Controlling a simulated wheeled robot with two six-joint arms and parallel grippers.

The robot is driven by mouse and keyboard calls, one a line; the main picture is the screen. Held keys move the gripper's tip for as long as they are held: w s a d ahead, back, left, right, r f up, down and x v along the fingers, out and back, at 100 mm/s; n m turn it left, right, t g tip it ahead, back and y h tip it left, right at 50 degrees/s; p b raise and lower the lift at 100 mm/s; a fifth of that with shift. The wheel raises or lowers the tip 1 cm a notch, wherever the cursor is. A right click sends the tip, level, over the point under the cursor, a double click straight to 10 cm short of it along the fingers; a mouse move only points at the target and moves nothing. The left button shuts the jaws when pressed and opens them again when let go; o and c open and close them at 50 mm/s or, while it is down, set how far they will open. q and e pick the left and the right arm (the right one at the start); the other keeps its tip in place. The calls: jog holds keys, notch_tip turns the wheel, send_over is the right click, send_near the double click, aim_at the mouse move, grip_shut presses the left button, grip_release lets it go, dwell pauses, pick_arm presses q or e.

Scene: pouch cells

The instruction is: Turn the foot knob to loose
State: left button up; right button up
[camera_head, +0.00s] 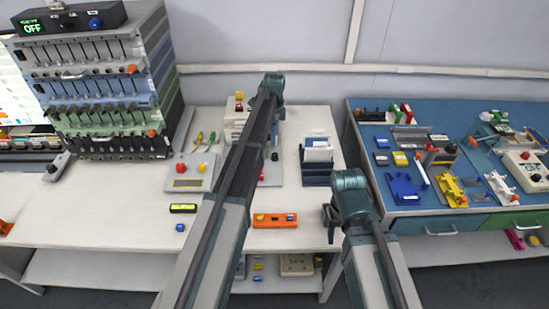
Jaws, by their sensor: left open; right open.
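I cannot tell for sure which part is the foot knob. A small dark knob-like part (275,156) shows on a grey-based device (272,176) at the middle of the white table, largely hidden by my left arm. My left arm reaches up across the white table to a teal joint near the back; its gripper is hidden behind the arm. My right arm ends in a teal joint at the white table's right edge. My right gripper (329,220) shows only as a small dark part beside it, empty as far as I see.
A blue bench (375,185) at right holds several fixtures. The front left tabletop is mostly clear.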

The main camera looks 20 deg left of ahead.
aim_at(274, 154)
pick_arm(q)
notch_tip(274, 154, down, 10)
jog(key=b, duration=0.9)
jog(key=shift+f, duration=0.1)
jog(key=shift+c, duration=0.3)
grip_shut()
